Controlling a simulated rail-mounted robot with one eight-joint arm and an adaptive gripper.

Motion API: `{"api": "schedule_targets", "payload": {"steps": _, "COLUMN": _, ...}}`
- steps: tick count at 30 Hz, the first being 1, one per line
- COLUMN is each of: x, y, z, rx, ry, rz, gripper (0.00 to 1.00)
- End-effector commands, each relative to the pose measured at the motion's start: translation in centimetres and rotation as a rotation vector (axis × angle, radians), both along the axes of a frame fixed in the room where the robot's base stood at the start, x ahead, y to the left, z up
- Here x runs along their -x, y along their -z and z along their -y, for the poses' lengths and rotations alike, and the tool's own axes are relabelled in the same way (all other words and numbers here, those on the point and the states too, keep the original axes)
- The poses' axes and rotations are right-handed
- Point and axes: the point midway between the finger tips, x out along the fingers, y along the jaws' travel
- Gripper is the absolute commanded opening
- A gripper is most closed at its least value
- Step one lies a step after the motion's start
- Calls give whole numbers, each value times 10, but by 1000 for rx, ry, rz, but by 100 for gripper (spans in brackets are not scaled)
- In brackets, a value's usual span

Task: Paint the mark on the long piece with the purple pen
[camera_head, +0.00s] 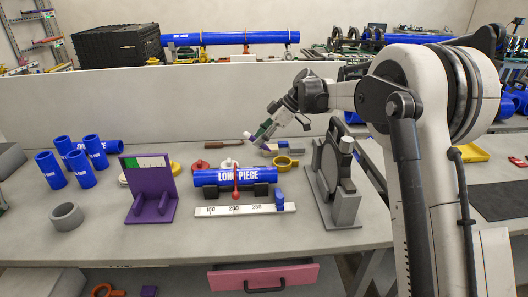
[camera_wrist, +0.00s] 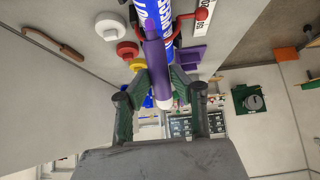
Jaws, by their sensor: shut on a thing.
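The long piece (camera_head: 262,176) is a blue pipe labelled "LONG PIECE", lying level on black supports on the bench. A red part (camera_head: 236,182) stands across its middle. A white ruler (camera_head: 268,209) lies along its near side. My gripper (camera_head: 260,131) is above and behind the pipe, apart from it. I cannot make out the mark on the long piece.
A purple stand (camera_head: 150,203) is left of the pipe, with several short blue pipes (camera_head: 53,170) beyond. A dark upright disc machine (camera_head: 330,165) stands right of it. The bench front is clear.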

Motion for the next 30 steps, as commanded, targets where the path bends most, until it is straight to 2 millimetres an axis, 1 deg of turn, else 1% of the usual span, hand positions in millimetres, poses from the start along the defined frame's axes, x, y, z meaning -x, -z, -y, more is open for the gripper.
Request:
{"api": "schedule_targets", "payload": {"steps": 8, "x": 0, "y": 12, "z": 0, "rx": -1, "ry": 0, "rz": 0, "gripper": 3}}
{"api": "schedule_targets", "payload": {"steps": 30, "x": 0, "y": 60, "z": 0, "rx": -5, "ry": 0, "rz": -1, "gripper": 3}}
